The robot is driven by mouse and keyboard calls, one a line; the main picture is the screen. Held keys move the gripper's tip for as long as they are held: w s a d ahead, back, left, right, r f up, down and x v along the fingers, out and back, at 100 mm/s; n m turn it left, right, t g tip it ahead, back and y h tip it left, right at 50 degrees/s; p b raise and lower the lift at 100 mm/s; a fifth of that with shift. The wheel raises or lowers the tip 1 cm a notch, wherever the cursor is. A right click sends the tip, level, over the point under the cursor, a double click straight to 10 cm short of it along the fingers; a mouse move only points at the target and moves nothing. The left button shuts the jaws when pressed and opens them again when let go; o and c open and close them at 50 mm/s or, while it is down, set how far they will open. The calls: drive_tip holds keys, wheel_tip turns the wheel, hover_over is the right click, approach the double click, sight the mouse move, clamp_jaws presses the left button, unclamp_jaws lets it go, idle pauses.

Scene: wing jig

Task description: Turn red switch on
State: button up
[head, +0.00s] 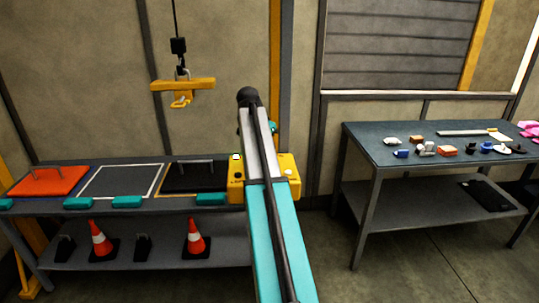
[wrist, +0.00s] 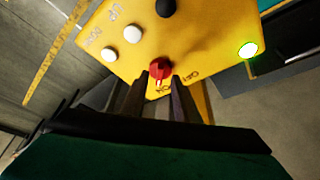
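The red switch (wrist: 160,70) is a small round knob on the face of a yellow control box (wrist: 205,35), with dark lettering beside it. My gripper (wrist: 159,84) is at the box face in the wrist view. Its two dark fingers are apart, with yellow showing between them, and their tips are close to the knob's two sides. I cannot tell if they touch it. In the head view the yellow box (head: 237,180) stands at the right end of the left bench, and my arm hides its middle, the switch and my gripper.
The box also carries two white buttons (wrist: 132,34), a black knob (wrist: 166,7) and a lit green lamp (wrist: 247,50). A yellow hoist hook (head: 182,87) hangs above the left bench (head: 70,204). A second table (head: 390,155) with small parts stands right. Floor between them is clear.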

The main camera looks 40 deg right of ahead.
drive_tip(key=b+v, duration=0.2)
drive_tip(key=v, duration=0.9)
drive_tip(key=shift+r, duration=0.3)
drive_tip(key=shift+a, duration=0.1)
